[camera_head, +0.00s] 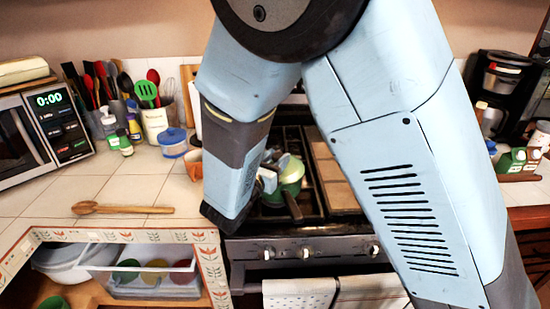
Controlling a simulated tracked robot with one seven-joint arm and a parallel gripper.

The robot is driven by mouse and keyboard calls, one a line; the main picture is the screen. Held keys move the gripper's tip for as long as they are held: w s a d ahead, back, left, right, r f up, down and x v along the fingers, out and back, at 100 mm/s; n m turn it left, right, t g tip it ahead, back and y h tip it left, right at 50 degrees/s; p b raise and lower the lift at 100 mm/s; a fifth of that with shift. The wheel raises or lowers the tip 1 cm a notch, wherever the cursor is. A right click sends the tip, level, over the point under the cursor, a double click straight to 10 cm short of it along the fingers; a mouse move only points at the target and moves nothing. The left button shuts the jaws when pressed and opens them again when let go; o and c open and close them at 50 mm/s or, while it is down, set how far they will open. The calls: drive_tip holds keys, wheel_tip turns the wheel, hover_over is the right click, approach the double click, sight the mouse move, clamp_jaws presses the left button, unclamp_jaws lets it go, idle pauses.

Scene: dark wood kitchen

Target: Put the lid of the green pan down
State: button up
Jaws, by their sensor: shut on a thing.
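The green pan (292,178) stands on the stove, just right of my forearm, with its dark handle (294,208) pointing toward the front. A pale green lid (284,161) shows at the top of the pan, close to my gripper. My gripper (269,180) is mostly hidden behind my forearm; a small light part of it shows at the pan's left side. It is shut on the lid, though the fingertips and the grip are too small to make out. I cannot tell whether the lid touches the pan's rim.
A wooden board (334,176) covers the stove's right side. A wooden spoon (125,209) lies on the tiled counter at left, with free room around it. A blue-lidded container (173,143) and an orange cup (194,164) stand left of the stove.

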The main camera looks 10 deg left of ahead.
drive_tip(key=shift+f, duration=0.2)
drive_tip(key=o, duration=1.1)
drive_tip(key=shift+r, duration=0.1)
drive_tip(key=shift+r, duration=0.3)
drive_tip(key=shift+s+r, duration=0.2)
drive_tip(key=shift+s, duration=0.05)
drive_tip(key=v, duration=1.1)
drive_tip(key=shift+s, duration=0.25)
drive_tip(key=shift+a, duration=0.1)
